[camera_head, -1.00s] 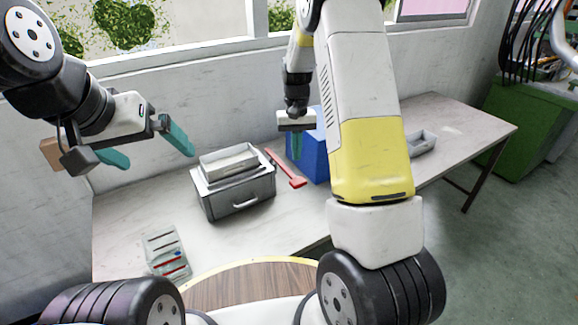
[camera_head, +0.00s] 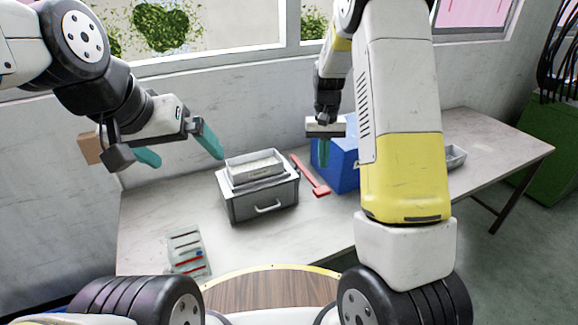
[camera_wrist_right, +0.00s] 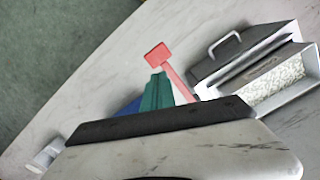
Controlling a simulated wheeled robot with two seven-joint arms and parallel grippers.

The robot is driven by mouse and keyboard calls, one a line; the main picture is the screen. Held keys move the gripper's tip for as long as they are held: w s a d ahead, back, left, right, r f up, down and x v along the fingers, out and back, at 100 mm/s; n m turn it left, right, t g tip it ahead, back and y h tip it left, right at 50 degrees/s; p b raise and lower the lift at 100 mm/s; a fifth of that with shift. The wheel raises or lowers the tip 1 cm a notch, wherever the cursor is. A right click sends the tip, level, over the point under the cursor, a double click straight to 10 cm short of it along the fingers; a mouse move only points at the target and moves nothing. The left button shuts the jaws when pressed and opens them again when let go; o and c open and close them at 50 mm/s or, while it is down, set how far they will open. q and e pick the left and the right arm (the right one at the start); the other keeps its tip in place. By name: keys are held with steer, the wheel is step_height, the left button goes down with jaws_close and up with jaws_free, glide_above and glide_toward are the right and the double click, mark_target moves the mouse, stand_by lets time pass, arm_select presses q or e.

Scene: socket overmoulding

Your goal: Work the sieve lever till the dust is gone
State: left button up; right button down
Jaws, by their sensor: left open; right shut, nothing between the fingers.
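The sieve box (camera_head: 262,203) is a grey box with a front handle, standing on the table. A pale tray (camera_head: 254,168) with speckled, grainy contents sits on top; it also shows in the right wrist view (camera_wrist_right: 285,85). The red lever (camera_head: 310,176) runs along the box's right side and ends in a flat paddle, which also shows in the right wrist view (camera_wrist_right: 158,56). My right gripper (camera_head: 323,155) is shut and empty, above and beside the lever; I cannot tell whether it touches it. My left gripper (camera_head: 178,152) is open and empty, above the table left of the box.
A blue box (camera_head: 345,170) stands just right of the lever, partly behind my right arm. A small grey tray (camera_head: 456,157) lies farther right. The table's front middle is clear.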

mark_target(322, 187)
steer(key=shift+s+r, duration=0.45)
steer(key=shift+s, duration=0.15)
steer(key=shift+s+f, duration=0.2)
steer(key=shift+f, duration=1.55)
steer(key=shift+s+f, duration=0.15)
steer(key=shift+f, duration=1.6)
steer(key=shift+a+f, duration=0.1)
steer(key=shift+f, duration=2.1)
